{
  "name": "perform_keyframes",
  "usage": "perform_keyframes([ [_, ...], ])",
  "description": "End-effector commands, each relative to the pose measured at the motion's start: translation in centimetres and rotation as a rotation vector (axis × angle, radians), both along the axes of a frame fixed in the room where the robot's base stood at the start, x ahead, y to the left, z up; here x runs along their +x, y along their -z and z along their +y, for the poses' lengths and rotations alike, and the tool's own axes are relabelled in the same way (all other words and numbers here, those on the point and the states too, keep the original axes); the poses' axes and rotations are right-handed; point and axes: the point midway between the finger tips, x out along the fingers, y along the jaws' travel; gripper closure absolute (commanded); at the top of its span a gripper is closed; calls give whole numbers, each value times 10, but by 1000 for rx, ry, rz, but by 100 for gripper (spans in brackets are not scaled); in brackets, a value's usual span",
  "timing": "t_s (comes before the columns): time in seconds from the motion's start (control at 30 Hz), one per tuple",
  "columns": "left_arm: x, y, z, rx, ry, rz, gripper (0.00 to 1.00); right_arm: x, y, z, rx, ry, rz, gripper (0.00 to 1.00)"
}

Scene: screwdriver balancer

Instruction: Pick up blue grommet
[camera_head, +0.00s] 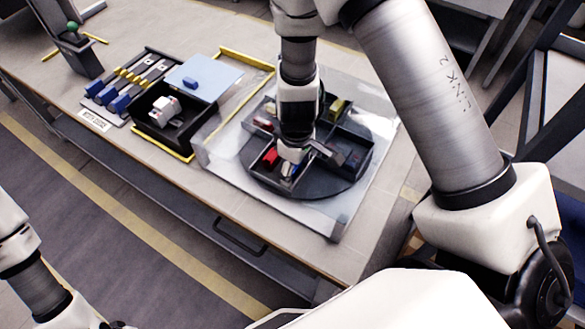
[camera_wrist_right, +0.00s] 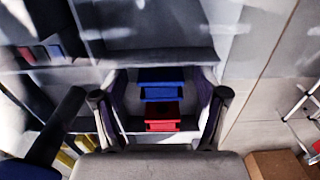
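In the right wrist view, a small blue block-shaped piece (camera_wrist_right: 160,84), which may be the blue grommet, lies in a dark compartment. A red piece (camera_wrist_right: 162,118) lies just below it in the picture. My right gripper (camera_wrist_right: 161,97) is open, with one finger on each side of these pieces; no contact shows. In the head view my right gripper (camera_head: 306,158) reaches down into the round black divided tray (camera_head: 310,193) and hides part of it. Another small blue piece (camera_head: 190,83) lies on a pale blue panel. My left gripper is not in view.
A clear-walled box (camera_head: 335,226) surrounds the round tray, whose dividers stand near my right gripper. The table front is clear.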

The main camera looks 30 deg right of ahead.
Motion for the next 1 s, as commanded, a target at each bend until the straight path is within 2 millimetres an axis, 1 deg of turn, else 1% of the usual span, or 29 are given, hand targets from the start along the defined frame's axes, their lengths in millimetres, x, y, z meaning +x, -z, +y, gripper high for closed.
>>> perform_keyframes([
  [0.03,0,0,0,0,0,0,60,0,0,0,0,0,0,50],
  [0.07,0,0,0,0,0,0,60,0,0,0,0,0,0,60],
  [0.1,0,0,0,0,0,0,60,0,0,0,0,0,0,75],
  [0.13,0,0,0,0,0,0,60,0,0,0,0,0,0,78],
  [0.43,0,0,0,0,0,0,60,0,0,0,0,0,0,79],
  [0.53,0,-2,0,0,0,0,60,0,-5,0,1,-1,-1,79],
  [0.63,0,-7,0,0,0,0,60,1,-21,0,1,-2,-3,79],
  [0.77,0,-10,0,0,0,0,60,1,-52,0,0,-2,-6,79],
  [0.9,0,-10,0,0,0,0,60,1,-82,0,0,0,-4,79],
  [1.0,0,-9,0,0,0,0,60,1,-96,0,1,0,-3,79],
])
